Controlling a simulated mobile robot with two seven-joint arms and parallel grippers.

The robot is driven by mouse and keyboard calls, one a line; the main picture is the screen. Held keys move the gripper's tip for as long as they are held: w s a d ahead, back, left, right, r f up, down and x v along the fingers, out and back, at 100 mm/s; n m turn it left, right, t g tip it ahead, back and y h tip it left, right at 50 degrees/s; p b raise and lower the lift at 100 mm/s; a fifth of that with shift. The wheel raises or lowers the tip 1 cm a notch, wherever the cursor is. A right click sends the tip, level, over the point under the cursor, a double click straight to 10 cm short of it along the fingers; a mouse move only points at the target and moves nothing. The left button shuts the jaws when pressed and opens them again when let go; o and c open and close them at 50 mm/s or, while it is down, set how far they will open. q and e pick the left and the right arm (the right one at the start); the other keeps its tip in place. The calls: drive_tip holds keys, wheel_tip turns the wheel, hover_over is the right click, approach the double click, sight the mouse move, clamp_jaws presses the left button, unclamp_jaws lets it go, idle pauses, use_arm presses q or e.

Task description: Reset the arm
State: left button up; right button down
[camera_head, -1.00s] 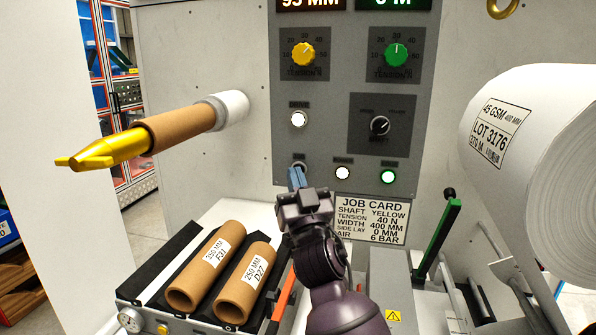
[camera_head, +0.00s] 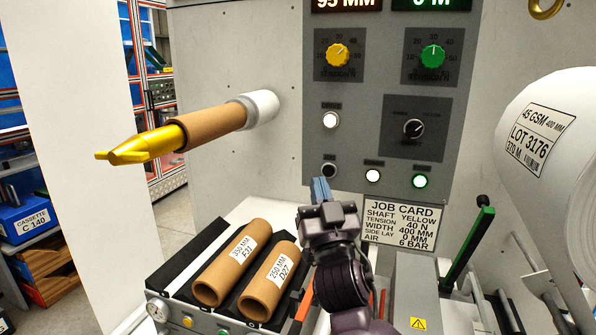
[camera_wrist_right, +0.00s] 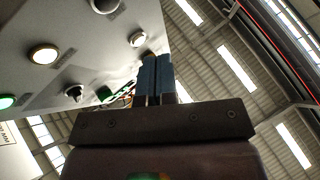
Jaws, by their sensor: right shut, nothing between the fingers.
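My right gripper (camera_head: 320,190) is in front of the grey control panel (camera_head: 455,110). Its blue fingers are together and hold nothing. In the head view the fingertips are just below a dark round button (camera_head: 328,168) at the panel's lower left; I cannot tell if they touch the panel. In the right wrist view the closed blue fingers (camera_wrist_right: 155,75) point up beside the panel face. My left gripper is not in view.
A yellow-tipped shaft with a brown core (camera_head: 212,127) sticks out at the left. Below it, two cardboard cores (camera_head: 232,262) lie on a black rack. A large white roll (camera_head: 560,150) and a green-handled lever (camera_head: 470,240) are at the right. A job card (camera_head: 400,222) hangs below the panel.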

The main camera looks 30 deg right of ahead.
drive_tip(key=s+a+f+n+g+y, duration=0.1)
drive_tip(key=s+f+n+g+y, duration=0.15)
drive_tip(key=f, duration=1.15)
drive_tip(key=s+f+n+g+y, duration=0.1)
drive_tip(key=f+g+y, duration=0.25)
drive_tip(key=f, duration=0.95)
drive_tip(key=s+a+f+g+y, duration=0.1)
drive_tip(key=s+f+g, duration=0.2)
drive_tip(key=s+f, duration=0.4)
drive_tip(key=s+a+f+n+g+y, duration=0.1)
drive_tip(key=s+f+g, duration=0.2)
drive_tip(key=s+f, duration=0.4)
wheel_tip(320, 180, down, 5)
drive_tip(key=shift+s+a+r, duration=0.15)
drive_tip(key=shift+s, duration=0.05)
